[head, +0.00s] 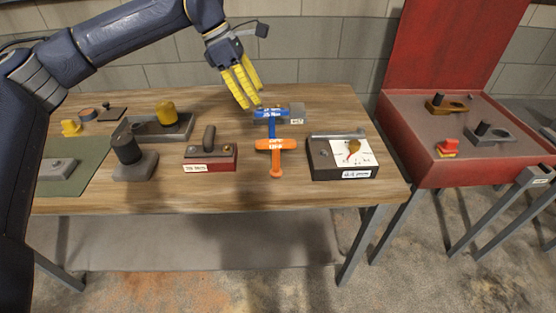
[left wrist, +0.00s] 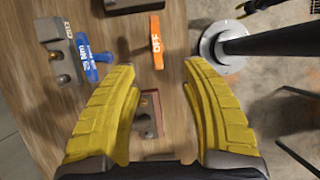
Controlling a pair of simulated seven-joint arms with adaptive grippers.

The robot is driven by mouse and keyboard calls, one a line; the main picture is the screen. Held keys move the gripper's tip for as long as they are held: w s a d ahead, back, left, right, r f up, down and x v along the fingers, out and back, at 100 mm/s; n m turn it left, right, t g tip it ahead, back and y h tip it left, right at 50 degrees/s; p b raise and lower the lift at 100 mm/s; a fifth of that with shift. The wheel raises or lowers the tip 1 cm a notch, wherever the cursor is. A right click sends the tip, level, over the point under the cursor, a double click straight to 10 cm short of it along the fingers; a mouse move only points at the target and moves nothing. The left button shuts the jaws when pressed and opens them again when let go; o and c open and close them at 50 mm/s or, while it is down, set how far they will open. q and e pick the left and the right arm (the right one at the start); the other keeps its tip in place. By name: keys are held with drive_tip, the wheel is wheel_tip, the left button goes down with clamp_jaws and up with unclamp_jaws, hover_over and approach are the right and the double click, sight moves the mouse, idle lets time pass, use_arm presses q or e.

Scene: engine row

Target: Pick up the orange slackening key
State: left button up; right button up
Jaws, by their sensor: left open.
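The orange key (head: 276,145) is T-shaped, with pale lettering on its crossbar, and is near the front of the wooden table. Its orange handle (left wrist: 157,42) also shows in the left wrist view, above and between my fingers. A blue T-shaped key (head: 271,114) is just behind it; it shows at the left in the left wrist view (left wrist: 91,64). My left gripper (head: 251,97) has yellow fingers, spread apart and empty. It hangs above the back of the table, near the blue key and behind the orange one. My right gripper is in neither view.
A red block with a dark handle (head: 208,157) stands left of the orange key. A dark box with a gauge face (head: 325,168) is to its right. A small grey block (head: 297,112) adjoins the blue key. A red case (head: 408,130) stands at the far right.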

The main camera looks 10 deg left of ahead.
use_arm(q)
approach(275, 141)
drive_tip(key=x, duration=0.5)
drive_tip(key=shift+d, duration=0.3)
drive_tip(key=shift+a+x, duration=0.1)
drive_tip(key=shift+x, duration=1.2)
drive_tip(key=shift+a+x, duration=0.15)
drive_tip(key=shift+x, duration=1.15)
drive_tip(key=shift+f, duration=0.35)
clamp_jaws()
drive_tip(key=shift+r, duration=0.1)
